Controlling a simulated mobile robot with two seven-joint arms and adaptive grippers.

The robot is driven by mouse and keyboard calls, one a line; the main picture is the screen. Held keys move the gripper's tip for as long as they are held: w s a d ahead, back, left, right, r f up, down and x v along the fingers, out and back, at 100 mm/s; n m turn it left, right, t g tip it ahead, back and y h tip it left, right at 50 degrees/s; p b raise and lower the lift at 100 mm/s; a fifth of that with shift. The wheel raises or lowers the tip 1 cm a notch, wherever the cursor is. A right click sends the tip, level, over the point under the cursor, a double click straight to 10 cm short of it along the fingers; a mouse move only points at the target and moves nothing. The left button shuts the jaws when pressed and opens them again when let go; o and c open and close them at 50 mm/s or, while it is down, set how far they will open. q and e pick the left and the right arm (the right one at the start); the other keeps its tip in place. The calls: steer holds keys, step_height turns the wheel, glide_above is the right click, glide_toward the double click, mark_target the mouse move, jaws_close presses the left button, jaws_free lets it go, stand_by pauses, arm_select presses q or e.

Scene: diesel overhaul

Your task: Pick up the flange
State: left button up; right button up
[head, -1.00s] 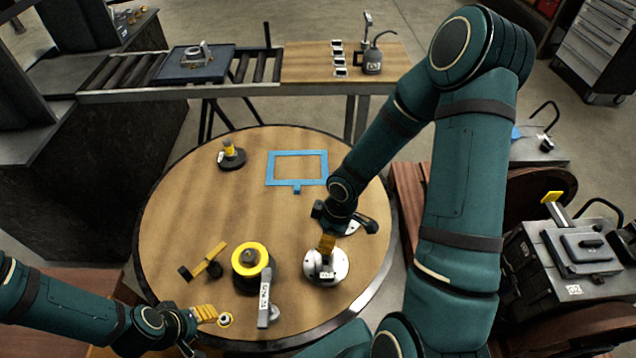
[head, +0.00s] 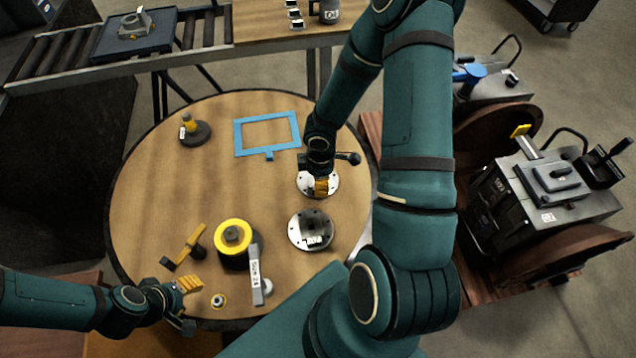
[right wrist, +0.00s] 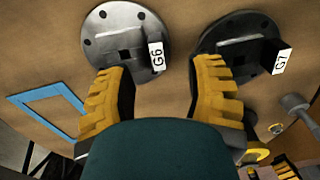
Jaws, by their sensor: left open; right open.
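Two round grey flanges lie on the round table. The flange labelled G6 (right wrist: 122,30) is at the left in the right wrist view and seems to be the farther one (head: 328,184) in the head view. The flange labelled G7 (right wrist: 232,35) is darker and seems to be the nearer one (head: 306,227). My right gripper (head: 321,187) is open and empty over the farther flange, partly hiding it. Its yellow fingers (right wrist: 160,80) are spread apart in the wrist view; I cannot tell whether they touch anything. My left gripper (head: 188,290) is open at the table's near left edge.
A blue frame (head: 238,139) lies farther back on the round table (head: 150,215). A yellow-topped black part (head: 233,236), a tagged grey bar (head: 256,275), a yellow-handled tool (head: 187,245) and a small ring (head: 218,301) lie nearby. A dark-based post (head: 194,131) stands back left.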

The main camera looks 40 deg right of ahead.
mark_target(305, 182)
arm_select(q)
steer(key=shift+s+f+b, duration=0.25)
steer(key=shift+f+b, duration=0.6)
arm_select(e)
steer(key=f, duration=0.5)
steer(key=shift+w, duration=0.2)
jaws_close()
